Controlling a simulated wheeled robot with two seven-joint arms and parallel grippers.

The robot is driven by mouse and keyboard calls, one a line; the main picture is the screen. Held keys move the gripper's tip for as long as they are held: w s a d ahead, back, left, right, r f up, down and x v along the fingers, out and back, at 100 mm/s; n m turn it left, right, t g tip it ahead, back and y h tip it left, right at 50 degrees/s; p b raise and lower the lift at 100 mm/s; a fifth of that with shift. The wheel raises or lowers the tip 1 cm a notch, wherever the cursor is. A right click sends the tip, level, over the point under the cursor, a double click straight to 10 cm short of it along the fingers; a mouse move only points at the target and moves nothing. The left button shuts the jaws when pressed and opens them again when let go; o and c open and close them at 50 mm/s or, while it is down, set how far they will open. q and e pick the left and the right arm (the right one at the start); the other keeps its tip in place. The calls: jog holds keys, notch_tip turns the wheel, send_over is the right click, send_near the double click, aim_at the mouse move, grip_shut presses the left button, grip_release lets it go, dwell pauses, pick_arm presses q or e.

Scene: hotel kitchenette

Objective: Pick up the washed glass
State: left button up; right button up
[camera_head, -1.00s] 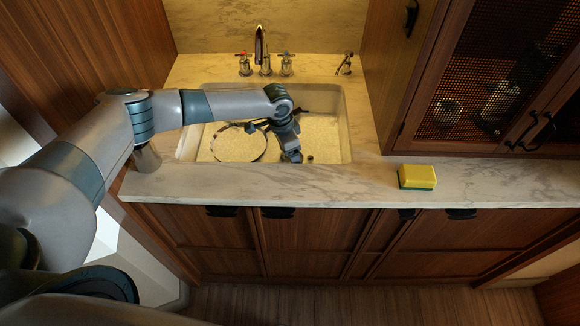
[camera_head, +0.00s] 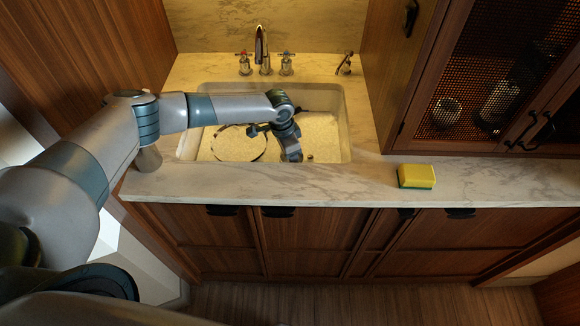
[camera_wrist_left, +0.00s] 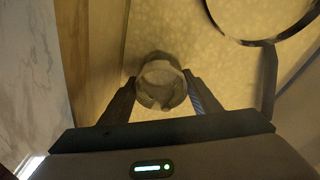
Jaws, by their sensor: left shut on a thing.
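The glass (camera_wrist_left: 161,84) is a small, round, clear-greyish tumbler, seen from above in the left wrist view. It is between the two fingers of my left gripper (camera_wrist_left: 160,100), which is shut on it. In the head view my left gripper (camera_head: 292,152) points down inside the right part of the sink (camera_head: 346,125). The glass cannot be made out there, hidden by the gripper. My right gripper is not in view.
A round-rimmed pan-like thing (camera_head: 238,158) lies in the sink left of my gripper and shows in the wrist view (camera_wrist_left: 268,42). A faucet (camera_head: 262,50) stands behind. A yellow-green sponge (camera_head: 416,175) lies on the counter (camera_head: 300,185). A grey cylinder (camera_head: 148,160) stands left.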

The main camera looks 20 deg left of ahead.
pick_arm(q)
notch_tip(320, 180, up, 10)
jog(key=b, duration=0.3)
dwell(0.5)
dwell(0.3)
